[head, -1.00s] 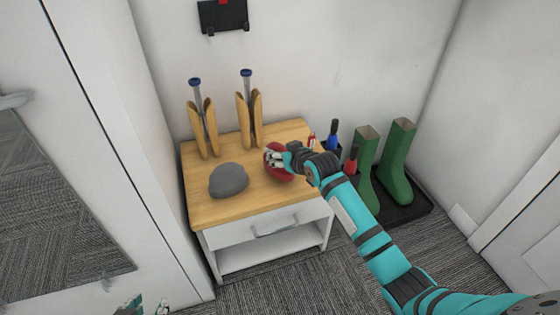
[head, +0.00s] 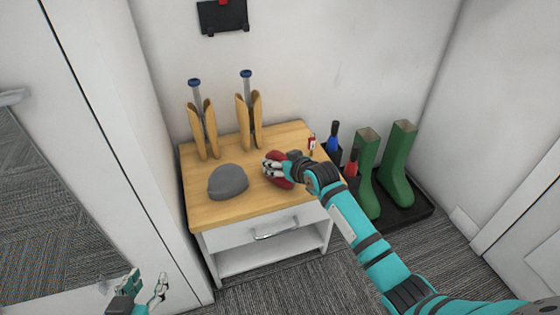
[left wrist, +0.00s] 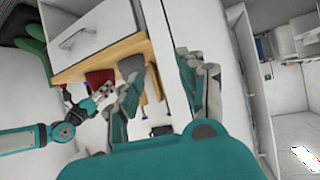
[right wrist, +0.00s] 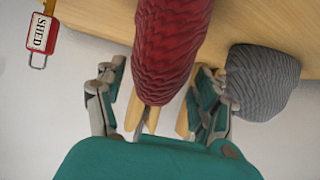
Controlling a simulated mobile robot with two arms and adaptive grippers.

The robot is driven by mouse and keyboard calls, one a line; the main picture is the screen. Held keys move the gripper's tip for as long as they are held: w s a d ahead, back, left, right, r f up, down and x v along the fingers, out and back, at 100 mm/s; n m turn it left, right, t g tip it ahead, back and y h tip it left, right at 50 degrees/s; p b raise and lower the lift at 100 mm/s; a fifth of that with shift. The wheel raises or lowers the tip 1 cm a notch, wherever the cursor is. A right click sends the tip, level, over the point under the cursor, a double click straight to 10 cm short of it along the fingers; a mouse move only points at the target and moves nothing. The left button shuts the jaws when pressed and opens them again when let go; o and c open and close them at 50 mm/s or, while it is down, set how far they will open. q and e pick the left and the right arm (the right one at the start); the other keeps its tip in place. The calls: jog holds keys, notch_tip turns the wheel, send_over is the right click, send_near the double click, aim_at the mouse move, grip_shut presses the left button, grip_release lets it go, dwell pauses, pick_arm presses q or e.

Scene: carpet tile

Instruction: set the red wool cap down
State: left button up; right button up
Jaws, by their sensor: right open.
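The red wool cap (head: 279,182) is on the wooden top of the small cabinet (head: 215,213), right of a grey cap (head: 228,181). In the right wrist view the red cap (right wrist: 168,50) stands between the spread fingers of my right gripper (right wrist: 155,100), with its far end against the wood. My right gripper (head: 274,168) is open around it, with gaps on both sides in the wrist view. My left gripper (head: 149,290) is open and empty, low at the left, away from the cabinet. The red cap also shows small in the left wrist view (left wrist: 97,79).
Two wooden boot-tree pairs (head: 203,130) stand at the back of the top. A red SHED key tag (right wrist: 42,33) lies right of the cap in the head view. Green boots (head: 397,165) stand on a black tray at the right. Wood at the front is bare.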

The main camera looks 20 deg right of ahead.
jog(key=shift+r, duration=0.1)
jog(key=shift+s+r, duration=0.1)
jog(key=shift+s, duration=0.05)
jog(key=shift+p+v, duration=2.05)
jog(key=shift+v, duration=3.8)
pick_arm(q)
jog(key=s+a+f+g+y, duration=0.1)
jog(key=s+a+f+g, duration=0.1)
jog(key=s, duration=0.4)
jog(key=s+a+f+g+y, duration=0.1)
jog(key=s+a+f+g, duration=0.1)
jog(key=s+f+g, duration=0.2)
jog(key=s+g, duration=0.2)
jog(key=s, duration=0.1)
jog(key=shift+a, duration=0.25)
pick_arm(e)
jog(key=s+f+g+h, duration=0.1)
jog(key=s+f+g, duration=0.1)
jog(key=s, duration=0.8)
jog(key=s+a+f+g, duration=0.1)
jog(key=s+f+g, duration=0.2)
jog(key=s, duration=0.8)
jog(key=s+f+g+h, duration=0.1)
jog(key=s+f+g, duration=0.2)
jog(key=s, duration=0.8)
jog(key=shift+a+m+h, duration=0.3)
jog(key=shift+a, duration=0.1)
